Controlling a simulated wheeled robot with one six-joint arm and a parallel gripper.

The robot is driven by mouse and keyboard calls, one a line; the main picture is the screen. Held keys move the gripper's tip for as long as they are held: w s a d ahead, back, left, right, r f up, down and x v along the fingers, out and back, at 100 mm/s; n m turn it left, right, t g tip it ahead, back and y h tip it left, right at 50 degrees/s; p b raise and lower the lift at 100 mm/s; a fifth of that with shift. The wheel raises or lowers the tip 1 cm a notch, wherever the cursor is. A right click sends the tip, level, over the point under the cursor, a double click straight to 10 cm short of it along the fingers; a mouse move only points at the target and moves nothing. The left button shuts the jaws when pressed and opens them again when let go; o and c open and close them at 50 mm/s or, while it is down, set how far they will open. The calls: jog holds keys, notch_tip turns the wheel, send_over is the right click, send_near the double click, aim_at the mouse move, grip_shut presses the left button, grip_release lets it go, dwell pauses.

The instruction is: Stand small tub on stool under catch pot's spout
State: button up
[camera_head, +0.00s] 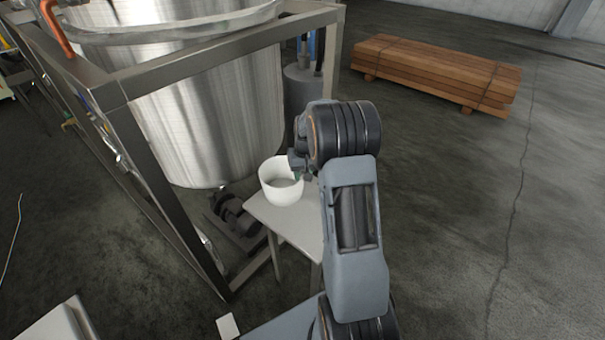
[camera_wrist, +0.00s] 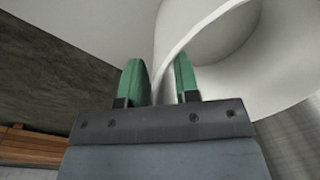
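The small white tub (camera_head: 281,192) appears to stand upright on the far end of a pale stool (camera_head: 301,230) in the head view. Its curved wall and rim fill the upper right of the wrist view (camera_wrist: 275,85). My gripper (camera_wrist: 161,78) is at the tub's rim, with its two green fingers apart. The rim passes between the fingers, one on each side of the wall, with a gap showing. In the head view my gripper is mostly hidden behind my wrist. I cannot make out the catch pot's spout for sure.
A large steel tank (camera_head: 225,115) in a metal frame (camera_head: 160,185) stands left of the stool. A grey cylinder (camera_head: 301,88) stands behind, and a dark motor (camera_head: 234,215) lies low beside the stool. Stacked timber (camera_head: 435,72) is at the back right. The right floor is clear.

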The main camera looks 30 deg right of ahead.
notch_tip(320, 180, up, 12)
jog(key=d+p, duration=0.1)
jog(key=p, duration=0.3)
jog(key=s+a+r+n+t, duration=0.1)
jog(key=s+a+r, duration=0.5)
jog(key=s+a, duration=0.25)
jog(key=s+a+n, duration=0.1)
jog(key=s+a, duration=0.2)
jog(key=s, duration=0.3)
jog(key=s+a+t+h, duration=0.1)
jog(key=s+a, duration=0.3)
jog(key=s, duration=0.3)
jog(key=shift+a+f+n+t, duration=0.15)
jog(key=shift+f+n+t, duration=0.15)
jog(key=shift+f+n, duration=0.15)
